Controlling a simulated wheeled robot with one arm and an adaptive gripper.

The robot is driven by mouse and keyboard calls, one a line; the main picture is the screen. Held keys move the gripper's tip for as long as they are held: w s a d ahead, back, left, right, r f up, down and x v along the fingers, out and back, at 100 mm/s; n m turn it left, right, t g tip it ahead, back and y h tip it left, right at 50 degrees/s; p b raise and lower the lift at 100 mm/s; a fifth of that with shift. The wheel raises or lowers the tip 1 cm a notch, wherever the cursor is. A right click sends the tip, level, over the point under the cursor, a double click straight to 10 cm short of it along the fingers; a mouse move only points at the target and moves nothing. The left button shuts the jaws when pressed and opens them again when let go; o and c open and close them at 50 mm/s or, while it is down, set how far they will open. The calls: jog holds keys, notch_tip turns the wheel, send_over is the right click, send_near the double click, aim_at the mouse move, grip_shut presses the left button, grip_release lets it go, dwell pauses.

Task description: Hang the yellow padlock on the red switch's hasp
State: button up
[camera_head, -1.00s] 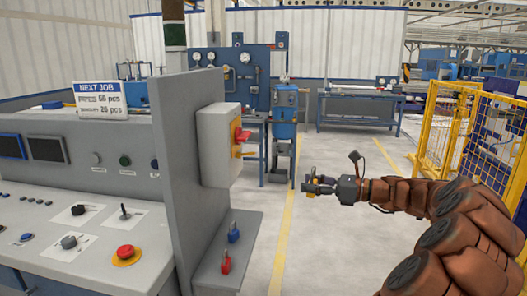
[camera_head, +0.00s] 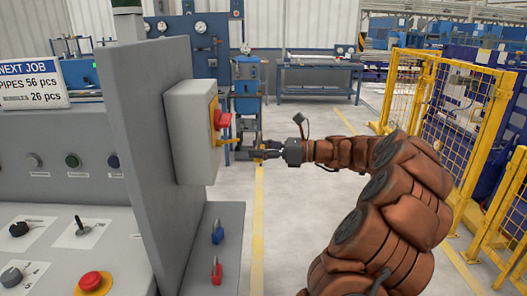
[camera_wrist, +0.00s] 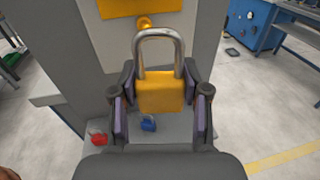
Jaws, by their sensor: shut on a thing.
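My gripper (camera_head: 266,150) is shut on the yellow padlock (camera_wrist: 160,93), holding its body between the two fingers with the steel shackle upright. In the head view the padlock is too small to make out clearly. The red switch (camera_head: 222,117) sits on a yellow plate on the side of a grey box (camera_head: 192,130). Its yellow hasp (camera_head: 224,142) sticks out below the red handle, just left of my gripper. In the wrist view the hasp (camera_wrist: 146,22) shows just beyond the shackle's top; I cannot tell whether they touch.
A blue padlock (camera_head: 217,233) and a red padlock (camera_head: 216,272) stand on the grey shelf (camera_head: 228,215) below the box. The grey panel (camera_head: 140,120) rises left of it. Yellow fencing (camera_head: 455,110) stands at the right. The floor between is clear.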

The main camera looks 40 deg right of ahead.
aim_at(218, 153)
jog(key=shift+s+a+b+x, duration=0.2)
jog(key=shift+b+x, duration=0.55)
jog(key=shift+x, duration=0.45)
jog(key=shift+s+a+b+x, duration=0.1)
jog(key=shift+a+b+x, duration=0.1)
jog(key=shift+b+x, duration=0.85)
jog(key=shift+s+a+b+x, duration=0.2)
jog(key=shift+b+x, duration=0.3)
jog(key=shift+x, duration=0.9)
jog(key=shift+w+a+f, duration=0.1)
jog(key=shift+w+a, duration=0.05)
jog(key=shift+w, duration=0.05)
jog(key=shift+w+a+f+p, duration=0.2)
jog(key=shift+w+a+p, duration=0.2)
jog(key=shift+p, duration=0.2)
jog(key=shift+a+f, duration=0.1)
jog(key=shift+f, duration=0.2)
jog(key=o, duration=1.3)
jog(key=shift+c, duration=0.2)
